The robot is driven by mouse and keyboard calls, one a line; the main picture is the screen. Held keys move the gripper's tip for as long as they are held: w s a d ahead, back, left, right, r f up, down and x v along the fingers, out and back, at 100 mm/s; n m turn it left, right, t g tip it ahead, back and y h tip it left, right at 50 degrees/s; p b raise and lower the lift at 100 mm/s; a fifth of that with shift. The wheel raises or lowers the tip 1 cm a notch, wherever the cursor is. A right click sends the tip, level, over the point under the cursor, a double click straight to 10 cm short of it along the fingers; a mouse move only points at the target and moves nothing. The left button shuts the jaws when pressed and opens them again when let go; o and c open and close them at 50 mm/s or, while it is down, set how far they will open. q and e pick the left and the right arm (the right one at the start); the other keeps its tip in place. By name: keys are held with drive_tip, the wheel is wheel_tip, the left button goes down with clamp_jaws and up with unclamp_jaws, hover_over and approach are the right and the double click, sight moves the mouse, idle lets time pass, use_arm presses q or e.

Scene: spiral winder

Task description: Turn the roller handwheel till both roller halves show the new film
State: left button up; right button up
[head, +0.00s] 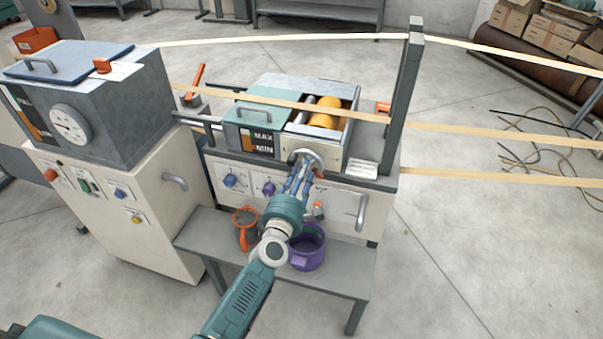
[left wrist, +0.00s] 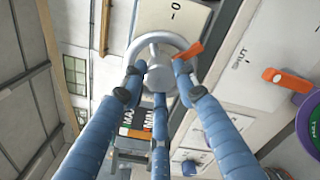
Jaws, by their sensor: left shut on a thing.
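The roller handwheel (head: 308,157) is a pale metal wheel on the front of the winder's roller box. In the left wrist view the handwheel (left wrist: 160,50) is a ring with a central hub, and an orange lever or tab lies over its right side. My left gripper (head: 299,180) has its blue-wrapped fingers shut on the handwheel, around the hub. The roller (head: 326,112) shows yellow-orange in the open part of the box, next to a grey bar. Part of the roller is hidden by the box and a crossing strip. My right gripper is in neither view.
A green lid (head: 252,122) covers the box's left part. Pale strips run across to a grey post (head: 409,85). A gauge cabinet (head: 95,110) stands left.

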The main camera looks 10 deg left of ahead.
use_arm(q)
drive_tip(key=m+p, duration=0.1)
drive_tip(key=m, duration=0.7)
drive_tip(key=m+p, duration=0.2)
drive_tip(key=m, duration=0.7)
drive_tip(key=f+m+p, duration=0.1)
drive_tip(key=m, duration=0.7)
drive_tip(key=shift+s+d+m, duration=0.1)
drive_tip(key=shift+d+m, duration=0.2)
drive_tip(key=shift+a+f, duration=0.1)
drive_tip(key=shift+f, duration=0.05)
drive_tip(key=o, duration=1.1)
drive_tip(key=shift+p, duration=0.3)
drive_tip(key=shift+r, duration=0.2)
